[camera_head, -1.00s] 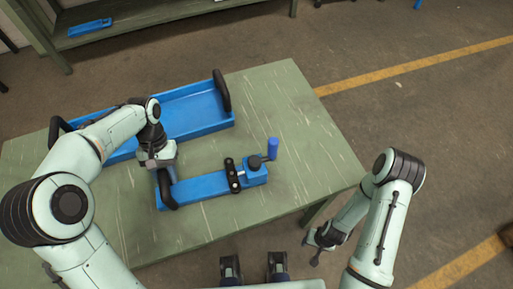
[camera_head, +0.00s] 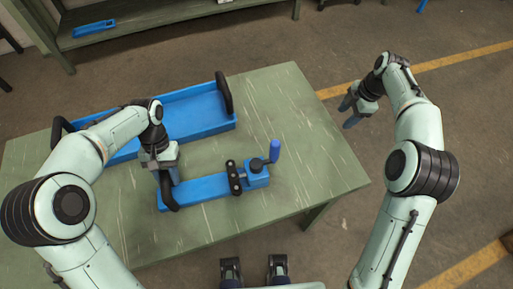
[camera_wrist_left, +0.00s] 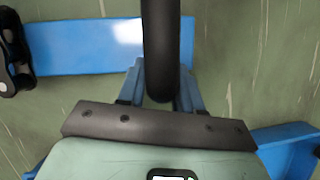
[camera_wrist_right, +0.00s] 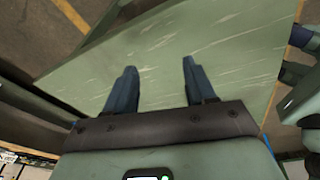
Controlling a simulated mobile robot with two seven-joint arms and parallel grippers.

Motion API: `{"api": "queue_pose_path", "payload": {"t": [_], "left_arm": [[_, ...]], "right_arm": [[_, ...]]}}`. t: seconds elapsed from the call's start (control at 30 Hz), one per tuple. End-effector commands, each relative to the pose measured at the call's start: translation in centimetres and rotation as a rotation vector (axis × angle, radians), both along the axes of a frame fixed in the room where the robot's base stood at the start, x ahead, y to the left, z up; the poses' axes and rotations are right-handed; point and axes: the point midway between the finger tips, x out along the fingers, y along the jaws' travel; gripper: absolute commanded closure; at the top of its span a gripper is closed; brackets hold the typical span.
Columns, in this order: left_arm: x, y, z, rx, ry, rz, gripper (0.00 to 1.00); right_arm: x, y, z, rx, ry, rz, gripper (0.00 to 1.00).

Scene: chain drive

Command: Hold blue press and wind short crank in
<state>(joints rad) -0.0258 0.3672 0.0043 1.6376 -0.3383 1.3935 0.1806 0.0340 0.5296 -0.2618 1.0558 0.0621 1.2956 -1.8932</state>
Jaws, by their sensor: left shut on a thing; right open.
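The blue press (camera_head: 205,189) lies on the green table, with a black handle (camera_head: 168,192) at its left end. A dark chain link piece (camera_head: 234,177) sits across its right part; it also shows in the left wrist view (camera_wrist_left: 14,55). The short crank, with an upright blue grip (camera_head: 275,150), stands at the press's right end beside a dark round knob (camera_head: 256,164). My left gripper (camera_head: 166,178) is shut on the black handle, which rises between its fingers in the left wrist view (camera_wrist_left: 160,50). My right gripper (camera_head: 349,108) is open and empty, off the table's right edge.
A blue tray (camera_head: 200,130) with black end handles lies behind the press. The green table (camera_head: 290,100) is clear to the right and behind the crank. A shelf (camera_head: 160,22) with a blue piece (camera_head: 94,28) stands at the back left.

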Motion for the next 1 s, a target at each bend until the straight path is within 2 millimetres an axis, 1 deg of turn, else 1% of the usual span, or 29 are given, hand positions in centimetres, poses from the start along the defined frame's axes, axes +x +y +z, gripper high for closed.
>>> {"api": "queue_pose_path", "payload": {"t": [0.03, 0.07, 0.1, 0.17, 0.2, 0.3, 0.33, 0.4, 0.5, 0.6, 0.77, 0.93, 1.0], "left_arm": [[0.0, -0.1, 0.1, -0.002, 0.0, -0.001, 1.0], [0.0, -0.1, 0.0, -0.002, 0.0, -0.001, 1.0], [0.0, -0.1, 0.0, -0.002, 0.0, -0.001, 1.0], [0.0, -0.1, 0.0, -0.002, 0.0, -0.001, 1.0], [0.0, -0.1, 0.0, -0.002, 0.0, -0.001, 1.0], [0.0, 0.0, 0.0, -0.002, 0.0, -0.001, 1.0], [0.0, 0.0, 0.0, -0.002, 0.0, -0.001, 1.0], [0.0, 0.0, 0.0, -0.002, 0.0, -0.001, 1.0], [0.0, 0.0, 0.0, -0.001, 0.0, -0.002, 1.0], [0.0, 0.0, 0.0, -0.001, 0.0, -0.002, 1.0], [0.0, 0.0, 0.0, -0.001, 0.001, -0.002, 1.0], [0.0, 0.0, 0.0, -0.001, 0.001, -0.002, 1.0], [0.0, 0.0, 0.0, -0.001, 0.001, -0.002, 1.0]], "right_arm": [[0.0, 4.4, 2.0, 0.024, 0.014, 0.169, 0.45], [-0.3, 6.7, 3.1, 0.036, 0.028, 0.267, 0.45], [-1.0, 9.5, 4.6, 0.05, 0.048, 0.397, 0.45], [-2.3, 13.3, 6.7, 0.068, 0.073, 0.576, 0.45], [-3.2, 15.3, 8.1, 0.078, 0.091, 0.684, 0.45], [-5.6, 19.2, 11.0, 0.096, 0.128, 0.911, 0.45], [-6.2, 19.9, 11.6, 0.099, 0.138, 0.965, 0.45], [-7.4, 21.3, 13.0, 0.106, 0.157, 1.065, 0.45], [-8.6, 22.4, 14.2, 0.114, 0.174, 1.154, 0.45], [-9.2, 22.8, 14.5, 0.115, 0.183, 1.189, 0.45], [-9.6, 22.9, 13.6, 0.117, 0.188, 1.192, 0.45], [-10.4, 23.2, 11.7, 0.118, 0.189, 1.192, 0.45], [-10.8, 23.4, 10.6, 0.118, 0.189, 1.192, 0.45]]}}
